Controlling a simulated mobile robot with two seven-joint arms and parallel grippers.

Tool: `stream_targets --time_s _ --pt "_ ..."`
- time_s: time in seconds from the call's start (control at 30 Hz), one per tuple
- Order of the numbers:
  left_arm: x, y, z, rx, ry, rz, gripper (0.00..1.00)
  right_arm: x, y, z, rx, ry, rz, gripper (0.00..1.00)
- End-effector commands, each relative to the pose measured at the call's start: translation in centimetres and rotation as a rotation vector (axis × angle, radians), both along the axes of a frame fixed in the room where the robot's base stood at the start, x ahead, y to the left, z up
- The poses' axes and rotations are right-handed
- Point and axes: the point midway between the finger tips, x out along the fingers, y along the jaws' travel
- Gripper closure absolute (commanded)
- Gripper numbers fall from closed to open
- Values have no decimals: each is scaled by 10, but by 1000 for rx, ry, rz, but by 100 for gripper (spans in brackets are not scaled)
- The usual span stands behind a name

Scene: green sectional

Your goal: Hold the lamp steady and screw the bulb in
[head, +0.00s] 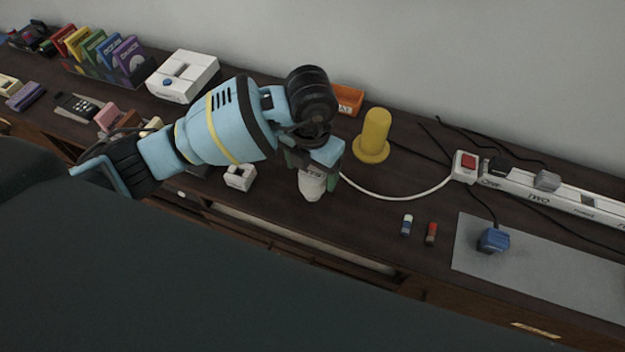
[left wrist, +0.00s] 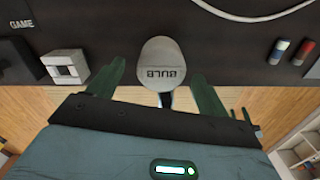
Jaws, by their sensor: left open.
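A white bulb (head: 311,187), marked BULB in the left wrist view (left wrist: 162,62), is near the front edge of the dark shelf top. My left gripper (head: 314,165) is right over it, tilted down. In the left wrist view my left gripper (left wrist: 158,90) is open, with its two green fingers on either side of the bulb and visible gaps to it. A yellow post with a round flange (head: 375,133) stands upright behind and to the right; I cannot tell whether it is the lamp. No other lamp shows clearly. My right gripper is not in view.
A white cord (head: 400,197) curves from by the gripper to a red-switched box (head: 466,166) on a power strip (head: 545,193). Two small cylinders (head: 407,225) (head: 431,234) and a blue plug (head: 493,240) lie to the right. A white block (head: 240,177) sits left of the bulb.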

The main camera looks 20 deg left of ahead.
Motion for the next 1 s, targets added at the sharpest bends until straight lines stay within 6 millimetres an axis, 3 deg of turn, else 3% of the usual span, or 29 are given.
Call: stream_targets --time_s 0.27,0.63,1.0 --pt "0 -1 -38 0 2 1 21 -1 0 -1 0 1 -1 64" --pt "0 -1 -39 0 -1 0 21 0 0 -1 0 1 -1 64" --pt "0 -1 -39 0 -1 1 69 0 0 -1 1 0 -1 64"
